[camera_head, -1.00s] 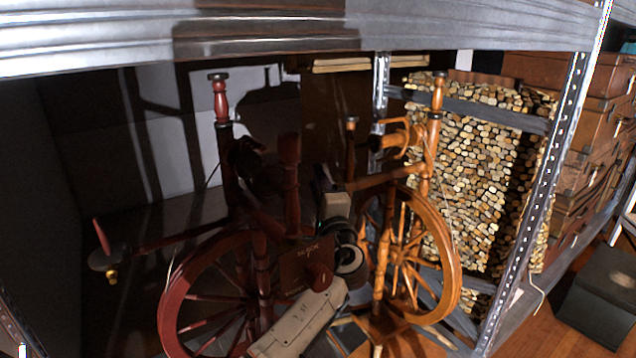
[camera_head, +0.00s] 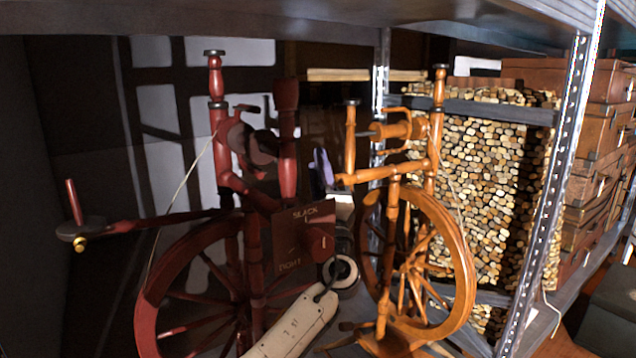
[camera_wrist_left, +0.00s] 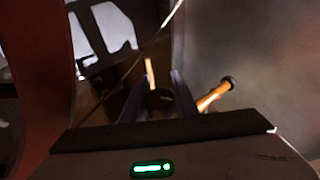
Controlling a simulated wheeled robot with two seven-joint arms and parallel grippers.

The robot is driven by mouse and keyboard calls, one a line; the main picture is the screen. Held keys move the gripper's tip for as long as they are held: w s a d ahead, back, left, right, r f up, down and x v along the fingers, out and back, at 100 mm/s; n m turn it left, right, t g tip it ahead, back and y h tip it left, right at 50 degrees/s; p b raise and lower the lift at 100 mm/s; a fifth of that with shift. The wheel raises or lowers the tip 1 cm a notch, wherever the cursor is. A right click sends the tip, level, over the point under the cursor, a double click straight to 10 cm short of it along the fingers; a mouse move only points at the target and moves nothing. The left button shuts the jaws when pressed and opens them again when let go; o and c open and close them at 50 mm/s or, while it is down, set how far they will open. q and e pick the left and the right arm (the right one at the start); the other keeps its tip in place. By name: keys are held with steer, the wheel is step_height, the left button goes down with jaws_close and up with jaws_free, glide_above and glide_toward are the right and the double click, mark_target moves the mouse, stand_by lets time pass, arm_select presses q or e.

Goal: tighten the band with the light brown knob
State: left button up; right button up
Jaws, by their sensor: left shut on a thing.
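The light brown spinning wheel (camera_head: 462,260) stands upright on the shelf, right of a dark red one. My left gripper (camera_head: 322,165) reaches between the two wheels; mostly hidden in the head view, only a purplish finger shows clearly. In the left wrist view my left gripper (camera_wrist_left: 160,98) is shut on a dark, shadowed round piece, which I take to be the light brown knob (camera_wrist_left: 160,100). Its colour and turn cannot be read there. A light brown turned post (camera_wrist_left: 215,94) with a dark end lies just right of the fingers. My right gripper is out of view.
The dark red spinning wheel (camera_head: 160,285) stands close on the left, with a panel (camera_head: 300,238) marked SLACK and TIGHT. Metal shelf posts (camera_head: 560,170) and an upper shelf (camera_head: 470,20) frame the space. Stacked wood (camera_head: 480,150) and brown cases (camera_head: 600,130) are at right.

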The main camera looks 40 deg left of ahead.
arm_select(q)
steer(key=o, duration=1.1)
steer(key=shift+c, duration=0.2)
steer(key=v, duration=1)
steer(key=shift+d+f, duration=0.1)
